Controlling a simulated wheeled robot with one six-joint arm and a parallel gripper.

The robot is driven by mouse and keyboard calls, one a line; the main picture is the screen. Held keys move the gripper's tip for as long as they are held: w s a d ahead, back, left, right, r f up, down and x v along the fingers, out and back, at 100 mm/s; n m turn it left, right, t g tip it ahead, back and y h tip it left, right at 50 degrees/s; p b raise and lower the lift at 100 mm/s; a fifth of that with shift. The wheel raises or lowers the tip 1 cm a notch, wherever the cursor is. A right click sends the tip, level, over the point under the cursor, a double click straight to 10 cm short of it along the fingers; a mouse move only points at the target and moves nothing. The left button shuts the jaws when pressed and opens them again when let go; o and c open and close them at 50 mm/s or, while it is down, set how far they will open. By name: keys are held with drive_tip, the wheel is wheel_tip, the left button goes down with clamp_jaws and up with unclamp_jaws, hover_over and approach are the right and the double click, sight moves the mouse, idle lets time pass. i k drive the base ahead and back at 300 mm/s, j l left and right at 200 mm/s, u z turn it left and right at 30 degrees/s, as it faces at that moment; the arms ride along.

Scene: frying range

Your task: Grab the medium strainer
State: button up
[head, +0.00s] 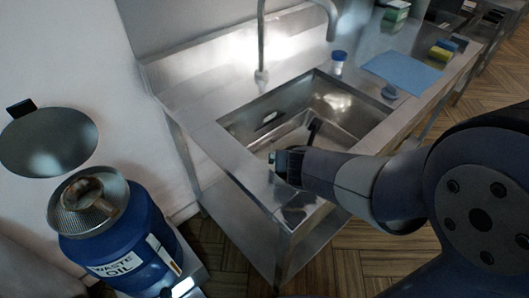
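A round metal strainer (62,219) with a perforated rim sits in the top of a blue waste oil drum at the lower left. A smaller brownish metal cup or funnel rests inside it. I cannot tell whether either is the medium strainer. A dark handle-like object (314,130) stands up in the steel sink, and what it belongs to is partly hidden by my arm. My gripper (274,165) is over the sink's front rim, apart from the drum and to its right. Its fingers are small and dark, and I cannot see whether they are open.
The blue drum (120,245) has a raised round lid (48,142) against the wall. A tall faucet (262,45) stands behind the sink (222,127). A blue board (402,72), a blue-capped jar (338,62) and sponges (443,50) are on the counter to the right.

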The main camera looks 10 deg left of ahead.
sight(85, 194)
drive_tip(key=u, duration=2.25)
